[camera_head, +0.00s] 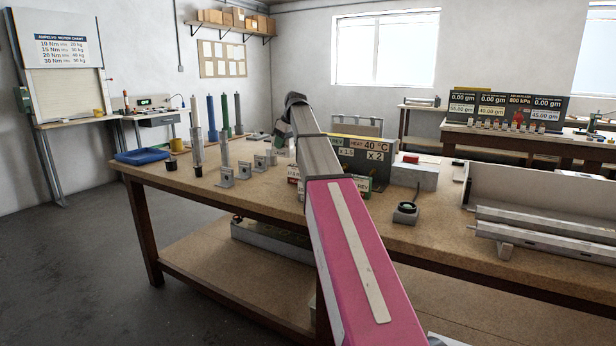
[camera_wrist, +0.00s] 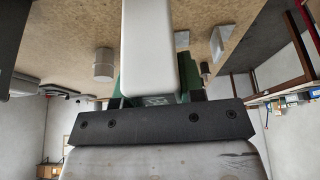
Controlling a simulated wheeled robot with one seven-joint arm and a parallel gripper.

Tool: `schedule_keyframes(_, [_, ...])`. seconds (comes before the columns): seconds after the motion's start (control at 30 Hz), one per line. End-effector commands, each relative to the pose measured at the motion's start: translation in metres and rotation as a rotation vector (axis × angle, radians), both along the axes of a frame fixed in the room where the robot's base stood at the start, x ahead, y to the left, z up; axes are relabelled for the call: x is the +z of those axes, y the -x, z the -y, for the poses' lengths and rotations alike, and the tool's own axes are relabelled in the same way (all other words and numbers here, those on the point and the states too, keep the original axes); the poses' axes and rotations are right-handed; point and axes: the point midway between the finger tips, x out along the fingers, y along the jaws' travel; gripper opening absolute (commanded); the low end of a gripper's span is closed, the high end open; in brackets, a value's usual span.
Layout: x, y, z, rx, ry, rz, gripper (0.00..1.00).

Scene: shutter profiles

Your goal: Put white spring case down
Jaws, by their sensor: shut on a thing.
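The white spring case (camera_wrist: 151,42) is a long pale piece with a rounded edge. In the wrist view it sits between the green fingers of my gripper (camera_wrist: 152,82), which is shut on it. The wood-brown bench top (camera_wrist: 65,42) shows behind the case; I cannot tell whether the case touches it. In the head view my pink and grey arm reaches over the workbench (camera_head: 440,232). My gripper is at its far end and mostly hidden by the arm, and I cannot make out the held case there.
White, blue, green and dark upright tubes (camera_head: 212,117) stand at the bench's left, near a blue tray (camera_head: 143,156) and small metal brackets (camera_head: 227,177). Long metal profiles (camera_head: 545,232) lie at the right.

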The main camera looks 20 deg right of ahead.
Motion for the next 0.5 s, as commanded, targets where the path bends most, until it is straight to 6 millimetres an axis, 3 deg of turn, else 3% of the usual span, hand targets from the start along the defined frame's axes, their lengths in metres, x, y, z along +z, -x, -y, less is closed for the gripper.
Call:
schedule_keyframes(0.23, [-0.006,-0.011,0.035,-0.001,0.0,0.0,0.05])
schedule_keyframes(0.5, [-0.037,-0.029,0.083,-0.001,0.0,-0.002,0.05])
